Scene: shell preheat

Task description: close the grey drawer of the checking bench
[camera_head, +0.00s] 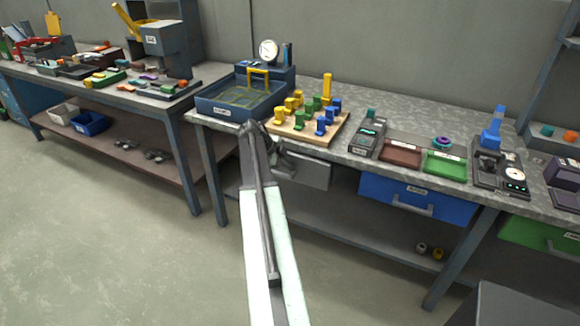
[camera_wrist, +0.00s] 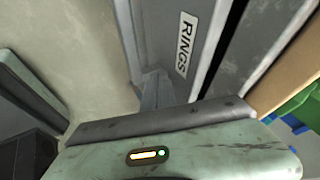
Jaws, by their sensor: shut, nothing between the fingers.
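The grey drawer (camera_head: 312,173) hangs under the top of the checking bench (camera_head: 395,103), left of the blue drawer. My arm covers its left part in the head view. In the wrist view a grey front with a RINGS label (camera_wrist: 160,28) fills the upper middle, and a dark strip runs between it and the bench edge. How far the drawer stands out is hard to tell. My gripper (camera_head: 285,168) is shut and empty, at the drawer's left side. In the wrist view its fingers (camera_wrist: 155,92) overlap the grey front; whether they touch it I cannot tell.
Above the drawer sit a wooden peg board (camera_head: 308,128) and a blue tray (camera_head: 228,106). The blue drawer (camera_head: 416,200) is to the right. A lower shelf (camera_head: 345,230) runs beneath. The floor (camera_head: 120,250) on the left is clear.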

